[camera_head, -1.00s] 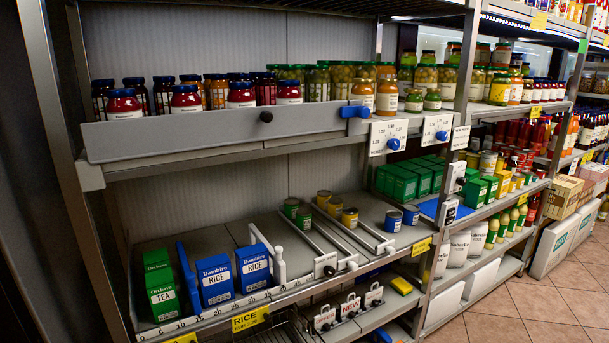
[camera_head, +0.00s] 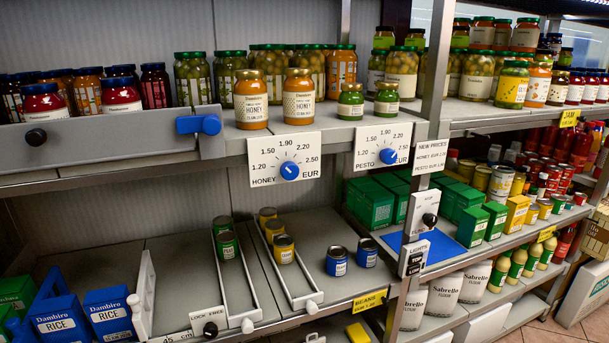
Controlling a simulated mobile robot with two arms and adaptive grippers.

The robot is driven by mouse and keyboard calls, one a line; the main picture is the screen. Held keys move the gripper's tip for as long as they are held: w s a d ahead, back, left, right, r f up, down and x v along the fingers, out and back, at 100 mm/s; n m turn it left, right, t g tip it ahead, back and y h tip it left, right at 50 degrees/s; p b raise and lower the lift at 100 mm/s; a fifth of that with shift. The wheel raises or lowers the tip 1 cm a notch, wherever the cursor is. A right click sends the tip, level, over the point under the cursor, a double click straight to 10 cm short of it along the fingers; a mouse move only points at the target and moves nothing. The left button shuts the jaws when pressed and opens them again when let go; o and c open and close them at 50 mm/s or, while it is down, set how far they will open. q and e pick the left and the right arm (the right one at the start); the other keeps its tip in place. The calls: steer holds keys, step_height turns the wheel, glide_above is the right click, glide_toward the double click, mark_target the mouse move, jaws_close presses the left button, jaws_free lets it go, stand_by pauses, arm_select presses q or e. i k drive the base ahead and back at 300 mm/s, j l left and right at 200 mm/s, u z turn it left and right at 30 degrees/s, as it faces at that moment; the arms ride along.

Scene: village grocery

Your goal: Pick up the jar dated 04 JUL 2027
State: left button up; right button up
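Two honey jars with orange-yellow contents stand at the front of the upper shelf: a left honey jar (camera_head: 251,99) and a right honey jar (camera_head: 299,96). Each cream label has a small date line under the word HONEY, too small to read surely. Two small green pesto jars (camera_head: 350,101) (camera_head: 386,98) stand to their right. Red jam jars (camera_head: 42,102) (camera_head: 121,96) stand at the left behind a grey front board. I cannot tell which jar bears 04 JUL 2027. Neither gripper is in view.
A grey board (camera_head: 100,135) with a blue latch (camera_head: 199,124) fronts the shelf's left part. Honey (camera_head: 285,158) and pesto (camera_head: 384,146) price dials hang below the edge. More jars (camera_head: 194,78) stand behind. An upright post (camera_head: 437,60) divides the bays.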

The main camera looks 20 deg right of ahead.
mark_target(592, 85)
steer(key=i+l, duration=0.1)
steer(key=l, duration=0.7)
steer(key=i+l+z, duration=0.1)
steer(key=l, duration=0.7)
steer(key=i+l, duration=0.1)
steer(key=l, duration=0.7)
steer(key=i+l, duration=0.15)
steer(key=l, duration=0.65)
steer(key=i+l+z, duration=0.1)
steer(key=l, duration=0.7)
steer(key=i+l, duration=0.2)
steer(key=l, duration=0.55)
steer(key=i+l+z, duration=0.1)
steer(key=l, duration=0.7)
steer(key=i+l, duration=0.2)
steer(key=l, duration=0.6)
